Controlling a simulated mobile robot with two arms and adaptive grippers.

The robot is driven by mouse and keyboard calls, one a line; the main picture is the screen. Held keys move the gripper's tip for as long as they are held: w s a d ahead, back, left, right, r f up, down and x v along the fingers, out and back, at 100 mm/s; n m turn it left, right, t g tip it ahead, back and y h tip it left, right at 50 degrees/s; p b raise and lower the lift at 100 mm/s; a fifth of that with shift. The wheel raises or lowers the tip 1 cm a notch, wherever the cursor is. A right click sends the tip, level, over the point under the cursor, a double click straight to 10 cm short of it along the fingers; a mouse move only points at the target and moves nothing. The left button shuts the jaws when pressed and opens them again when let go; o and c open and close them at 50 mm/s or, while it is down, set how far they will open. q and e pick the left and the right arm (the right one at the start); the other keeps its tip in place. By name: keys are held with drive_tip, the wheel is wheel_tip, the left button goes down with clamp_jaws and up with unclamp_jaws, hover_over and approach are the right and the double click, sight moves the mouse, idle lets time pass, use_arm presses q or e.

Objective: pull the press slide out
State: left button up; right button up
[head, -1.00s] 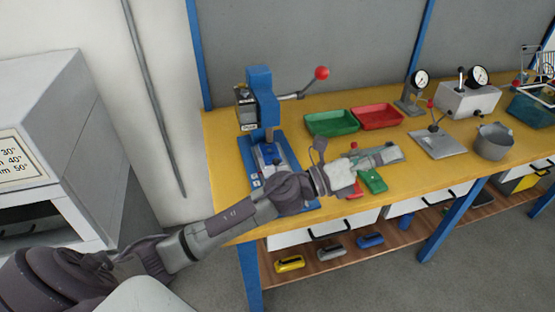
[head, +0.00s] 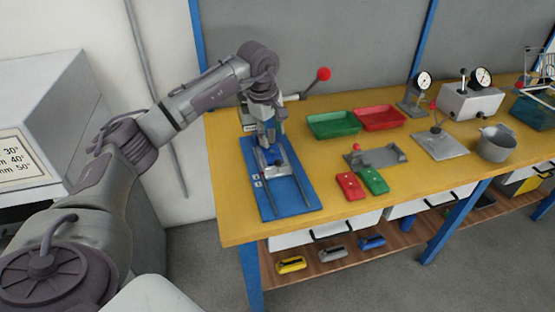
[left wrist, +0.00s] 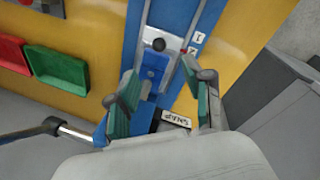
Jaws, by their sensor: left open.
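The blue press (head: 255,200) stands at the left end of the yellow bench, with two rails along its base plate. The press slide (head: 275,157) lies between the rails, partly hidden under my left gripper (head: 268,143). In the left wrist view the slide is a grey plate (left wrist: 172,44) with a blue block (left wrist: 153,68) and a dark round knob (left wrist: 159,45). My left gripper (left wrist: 158,70) is open there, its green-padded fingers on either side of the blue block's line. I cannot tell whether they touch it. My right gripper is not in view.
The press lever's red ball (head: 323,74) sticks out to the right. Green (head: 333,124) and red (head: 380,117) trays stand right of the press. A red part (head: 350,186) and a green part (head: 374,181) lie near the front edge, by a grey fixture (head: 378,157).

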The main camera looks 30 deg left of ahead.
sight(277, 160)
use_arm(q)
drive_tip(key=f, duration=0.3)
drive_tip(key=w+f, duration=0.1)
drive_tip(key=f, duration=0.3)
drive_tip(key=w+f+p, duration=0.1)
drive_tip(key=f, duration=0.3)
drive_tip(key=shift+w+d, duration=0.1)
drive_tip(key=shift+d, duration=0.1)
clamp_jaws()
